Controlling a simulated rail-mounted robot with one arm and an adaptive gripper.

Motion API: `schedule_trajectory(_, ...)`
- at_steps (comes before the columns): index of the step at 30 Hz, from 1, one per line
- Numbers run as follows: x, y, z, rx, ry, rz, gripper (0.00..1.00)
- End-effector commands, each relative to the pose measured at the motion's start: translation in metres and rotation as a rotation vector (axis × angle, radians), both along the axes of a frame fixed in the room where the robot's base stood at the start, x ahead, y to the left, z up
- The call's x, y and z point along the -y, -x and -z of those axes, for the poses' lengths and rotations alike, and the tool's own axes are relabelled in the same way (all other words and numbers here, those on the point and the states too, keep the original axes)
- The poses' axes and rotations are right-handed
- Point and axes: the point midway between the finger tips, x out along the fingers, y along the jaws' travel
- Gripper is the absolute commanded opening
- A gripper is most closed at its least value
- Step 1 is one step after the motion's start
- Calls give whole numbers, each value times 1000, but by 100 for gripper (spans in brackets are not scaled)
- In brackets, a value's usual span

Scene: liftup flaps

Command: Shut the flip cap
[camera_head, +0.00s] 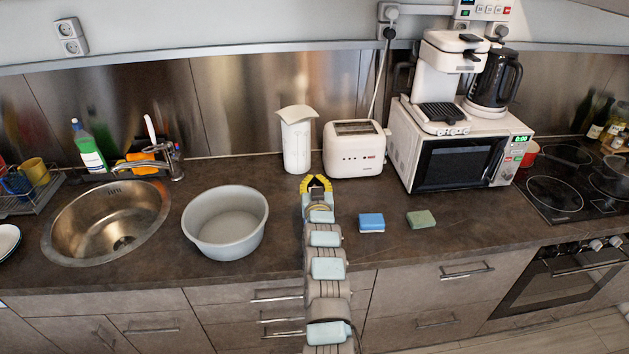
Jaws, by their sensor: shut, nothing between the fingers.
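A tall white container (297,148) stands upright on the counter near the back wall, left of the toaster. Its white flip cap (295,113) shows at the top as a flat, tilted piece that sticks out past the container's sides. How far the cap stands open is hard to tell at this size. My gripper (316,180), with yellow fingers, is shut and empty. It is in front of the container and low, near its base and a little to the right. It appears apart from the container and well below the cap.
A white toaster (355,149) stands close to the container's right. A grey basin (226,222) is at the front left. A blue sponge (371,223) and a green sponge (421,219) lie right of my arm. The counter left of the container is clear.

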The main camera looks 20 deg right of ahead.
Motion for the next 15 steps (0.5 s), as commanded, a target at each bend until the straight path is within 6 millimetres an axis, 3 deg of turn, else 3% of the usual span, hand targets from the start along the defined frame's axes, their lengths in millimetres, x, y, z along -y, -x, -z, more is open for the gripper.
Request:
schedule_trajectory(11, 0, 0, 0, 1, 0, 0, 0)
schedule_trajectory(15, 0, 0, 0, 1, 0, 0, 36)
